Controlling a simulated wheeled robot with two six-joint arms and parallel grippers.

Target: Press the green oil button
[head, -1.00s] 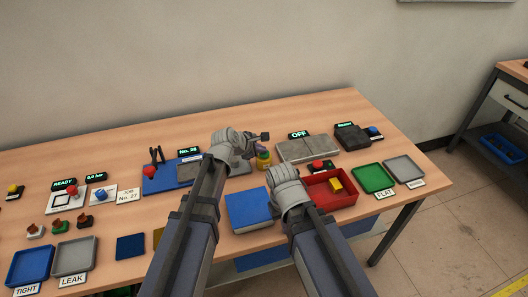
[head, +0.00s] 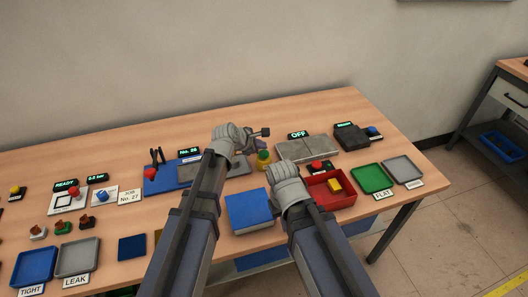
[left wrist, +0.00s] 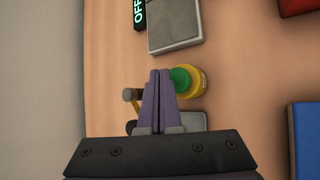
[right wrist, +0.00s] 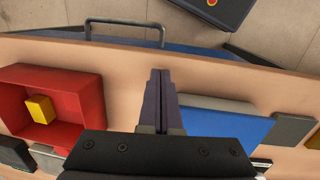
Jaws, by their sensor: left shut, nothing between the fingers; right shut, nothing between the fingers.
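The green button (head: 263,154) is a green cap on a round yellow body, standing on the table right of my left gripper in the head view. In the left wrist view, the green cap (left wrist: 181,78) sits just right of the fingertips of my left gripper (left wrist: 157,74), partly behind them. The left fingers are shut and empty; whether they touch the cap I cannot tell. My right gripper (right wrist: 160,73) is shut and empty over the table, between the red tray (right wrist: 87,87) and a blue block (right wrist: 225,130). Its fingers are hidden in the head view.
A dark rod with a knob (head: 265,132) stands beside the left gripper. A grey block (head: 305,149) with an OFF display is behind to the right. A red button (head: 317,166) sits between that block and the red tray. Bare table lies behind the left gripper.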

